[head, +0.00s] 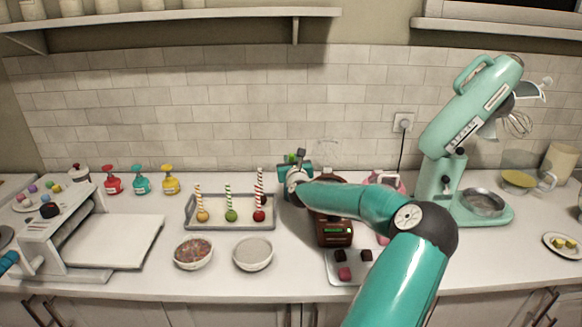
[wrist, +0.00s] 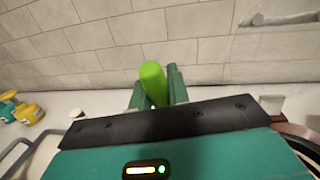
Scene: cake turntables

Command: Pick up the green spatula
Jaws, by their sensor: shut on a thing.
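The green spatula (wrist: 153,84) shows in the wrist view as a bright green rounded piece between the two teal fingers of my gripper (wrist: 158,90). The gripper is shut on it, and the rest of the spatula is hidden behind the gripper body. In the head view my gripper (head: 297,165) is above the back of the counter, near the tiled wall, right of the tray of striped sticks. The spatula cannot be made out clearly in the head view.
A tray (head: 190,222) holds several striped sticks. Two bowls (head: 193,253) (head: 253,254) stand in front. A dark brown machine (head: 334,232) is partly behind my arm. A teal mixer (head: 470,125) stands right, a white press (head: 60,235) left. A shelf (head: 170,15) overhangs the wall.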

